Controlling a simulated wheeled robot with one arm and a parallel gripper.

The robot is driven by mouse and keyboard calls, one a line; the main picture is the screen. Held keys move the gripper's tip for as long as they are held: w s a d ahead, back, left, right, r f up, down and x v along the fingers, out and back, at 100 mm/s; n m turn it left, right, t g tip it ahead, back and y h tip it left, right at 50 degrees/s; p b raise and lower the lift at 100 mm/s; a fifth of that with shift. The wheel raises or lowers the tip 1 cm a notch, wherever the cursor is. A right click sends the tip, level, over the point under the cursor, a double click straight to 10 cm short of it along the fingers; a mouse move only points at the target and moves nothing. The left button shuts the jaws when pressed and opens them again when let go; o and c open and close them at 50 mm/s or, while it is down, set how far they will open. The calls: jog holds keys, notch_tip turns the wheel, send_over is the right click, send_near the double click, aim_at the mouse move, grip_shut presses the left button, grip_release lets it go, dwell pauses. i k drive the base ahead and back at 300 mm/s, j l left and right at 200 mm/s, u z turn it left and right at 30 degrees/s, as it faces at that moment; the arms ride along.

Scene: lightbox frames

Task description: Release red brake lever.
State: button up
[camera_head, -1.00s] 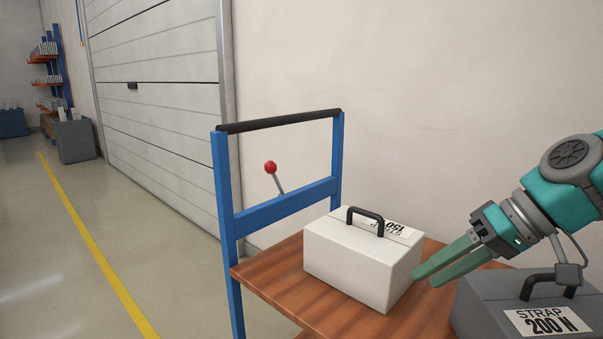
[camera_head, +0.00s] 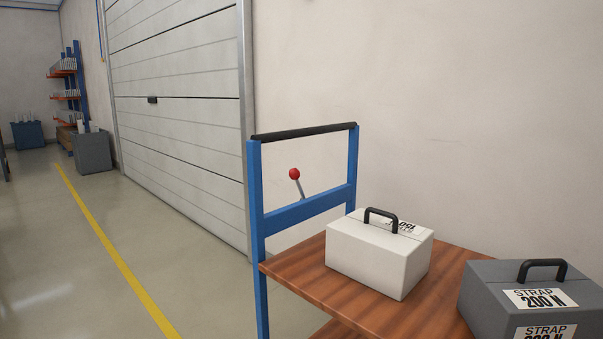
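The brake lever (camera_head: 299,187) is a thin grey rod topped by a red ball knob (camera_head: 294,174). It stands at the blue crossbar (camera_head: 312,208) of the cart's handle frame, tilted a little to the left. Nothing touches it. The cart has a black push bar (camera_head: 305,132) above the lever and a brown wooden deck (camera_head: 300,275). My gripper is out of the picture, so its distance from the lever cannot be seen.
A white case (camera_head: 375,258) and a grey case (camera_head: 510,290) marked "STRAP 200 N" stand on the deck. A shutter door (camera_head: 180,110) and wall lie behind the cart. The floor to the left, with a yellow line (camera_head: 115,255), is clear.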

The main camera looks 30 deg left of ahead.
aim_at(294, 173)
jog(key=l+u, duration=0.15)
jog(key=u, duration=0.35)
jog(key=i+l+u, duration=0.1)
jog(key=u, duration=0.4)
jog(key=l+u, duration=0.2)
jog(key=u, duration=0.3)
